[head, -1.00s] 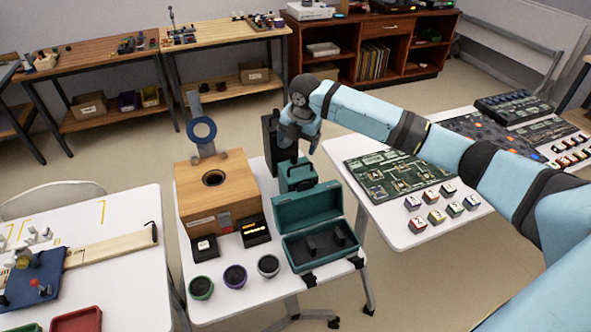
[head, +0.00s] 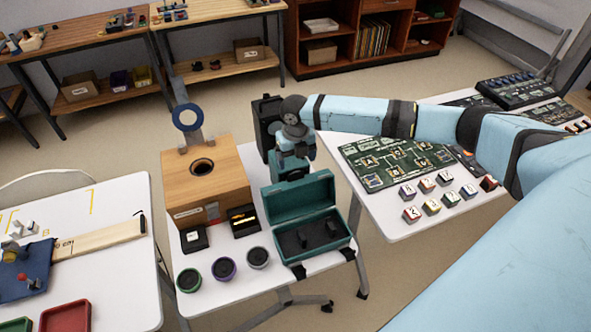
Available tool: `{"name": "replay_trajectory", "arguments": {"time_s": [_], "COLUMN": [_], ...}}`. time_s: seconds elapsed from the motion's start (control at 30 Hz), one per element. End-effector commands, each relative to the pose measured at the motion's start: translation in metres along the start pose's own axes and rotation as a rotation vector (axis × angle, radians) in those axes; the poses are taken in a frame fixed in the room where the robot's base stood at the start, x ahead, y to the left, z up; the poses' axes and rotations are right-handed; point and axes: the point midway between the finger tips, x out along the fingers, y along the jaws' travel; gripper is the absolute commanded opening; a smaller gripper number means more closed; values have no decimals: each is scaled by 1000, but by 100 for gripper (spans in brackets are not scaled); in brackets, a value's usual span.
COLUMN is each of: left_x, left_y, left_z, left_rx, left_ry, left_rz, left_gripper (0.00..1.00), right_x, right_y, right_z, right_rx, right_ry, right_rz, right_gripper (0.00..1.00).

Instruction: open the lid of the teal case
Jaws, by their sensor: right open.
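A teal case (head: 313,249) stands at the front right of the middle white table. Its lid (head: 299,197) is raised at the back, and two dark pieces show inside on a dark lining. A smaller teal box (head: 289,172) stands behind it, partly hidden by my right gripper (head: 297,157). My right gripper is open, over or just in front of the smaller box and behind the raised lid. I cannot tell whether it touches either. My left gripper is out of view.
A wooden box (head: 228,185) with a round hole stands left of the cases. A black upright object (head: 266,125) is close beside my right gripper. Several round jars (head: 223,268) line the table's front. A circuit board (head: 392,160) lies on the right table.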

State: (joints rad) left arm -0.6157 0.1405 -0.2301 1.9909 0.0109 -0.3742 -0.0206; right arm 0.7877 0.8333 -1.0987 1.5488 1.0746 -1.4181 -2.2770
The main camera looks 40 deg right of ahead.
Motion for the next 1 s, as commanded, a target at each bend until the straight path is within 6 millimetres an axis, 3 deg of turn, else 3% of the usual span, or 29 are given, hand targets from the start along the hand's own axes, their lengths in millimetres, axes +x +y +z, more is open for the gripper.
{"name": "replay_trajectory", "arguments": {"time_s": [0.1,0.3,0.73,1.0], "left_x": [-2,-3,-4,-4], "left_y": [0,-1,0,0], "left_z": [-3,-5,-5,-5], "left_rx": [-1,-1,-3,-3], "left_ry": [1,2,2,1], "left_rz": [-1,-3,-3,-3], "left_gripper": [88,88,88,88], "right_x": [24,51,61,60], "right_y": [0,0,0,0], "right_z": [0,0,0,0], "right_rx": [2,2,1,1], "right_ry": [3,0,-1,-1], "right_rz": [-1,-1,0,0], "right_gripper": [85,85,85,23]}}
